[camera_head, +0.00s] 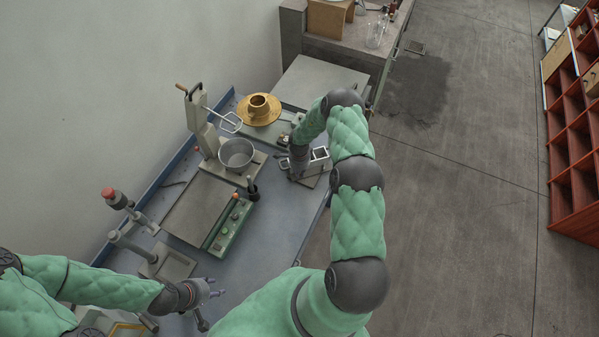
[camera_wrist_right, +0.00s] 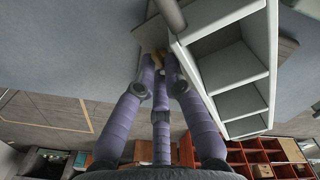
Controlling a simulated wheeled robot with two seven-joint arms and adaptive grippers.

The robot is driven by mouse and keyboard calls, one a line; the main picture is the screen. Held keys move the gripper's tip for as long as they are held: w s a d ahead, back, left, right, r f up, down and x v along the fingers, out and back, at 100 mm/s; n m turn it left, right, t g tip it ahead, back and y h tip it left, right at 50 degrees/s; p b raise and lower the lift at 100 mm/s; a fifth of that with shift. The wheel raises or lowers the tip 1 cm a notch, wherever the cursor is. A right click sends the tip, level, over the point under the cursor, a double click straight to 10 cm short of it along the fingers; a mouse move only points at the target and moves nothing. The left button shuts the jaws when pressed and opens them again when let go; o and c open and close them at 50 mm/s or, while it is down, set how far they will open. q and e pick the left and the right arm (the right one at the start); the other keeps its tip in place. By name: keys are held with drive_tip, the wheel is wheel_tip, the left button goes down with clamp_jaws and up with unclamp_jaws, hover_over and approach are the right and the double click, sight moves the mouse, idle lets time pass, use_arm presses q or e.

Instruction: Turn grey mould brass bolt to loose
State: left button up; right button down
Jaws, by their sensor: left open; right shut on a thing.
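The grey mould (camera_head: 320,154) with open compartments stands on a small plate at the right edge of the bench. In the right wrist view the mould (camera_wrist_right: 240,104) fills the right side, its compartments facing the camera. The brass bolt (camera_wrist_right: 160,56) shows only as a small piece at the mould's left edge; the fingers cover most of it. My right gripper (camera_wrist_right: 162,64) is shut on the bolt. In the head view my right gripper (camera_head: 294,172) is at the mould's left side. My left gripper (camera_head: 214,290) is open and empty at the bench's near end.
A red-knobbed press (camera_head: 117,198) is near the left gripper. Open floor lies to the right.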

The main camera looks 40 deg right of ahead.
drive_tip(key=c, duration=1.3)
unclamp_jaws()
drive_tip(key=shift+r, duration=0.1)
drive_tip(key=shift+w, duration=0.1)
